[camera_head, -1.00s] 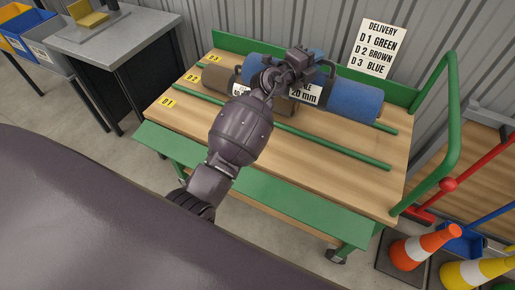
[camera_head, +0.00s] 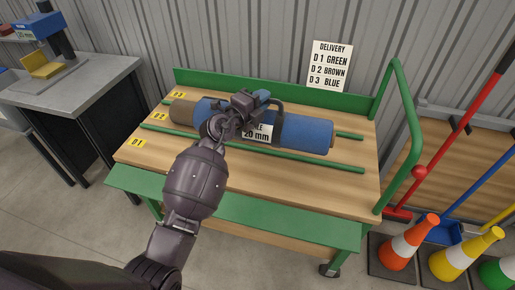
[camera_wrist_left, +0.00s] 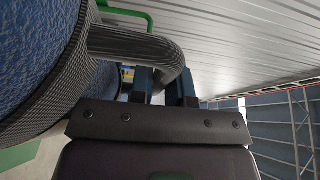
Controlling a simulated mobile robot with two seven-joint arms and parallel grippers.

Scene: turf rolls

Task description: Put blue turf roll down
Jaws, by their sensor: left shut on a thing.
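The blue turf roll (camera_head: 305,133) lies lengthwise over the back part of the cart's wooden deck (camera_head: 300,182). Its white label, partly hidden, shows "20 mm". My left gripper (camera_head: 250,102) is above the middle of the roll. In the left wrist view its fingers (camera_wrist_left: 165,88) are shut on a braided grey handle (camera_wrist_left: 130,45) beside the blue roll (camera_wrist_left: 35,50). A brown turf roll (camera_head: 183,111) shows at the left, mostly hidden by the blue one. I cannot tell whether the blue roll touches the deck or the brown roll. My right gripper is out of view.
Green rails (camera_head: 260,152) divide the deck into lanes tagged D1 (camera_head: 136,143), D2 and D3. The D1 lane is clear. A delivery sign (camera_head: 329,66) reads D1 green, D2 brown, D3 blue. A green push handle (camera_head: 413,150) and cones (camera_head: 403,243) stand at the right.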

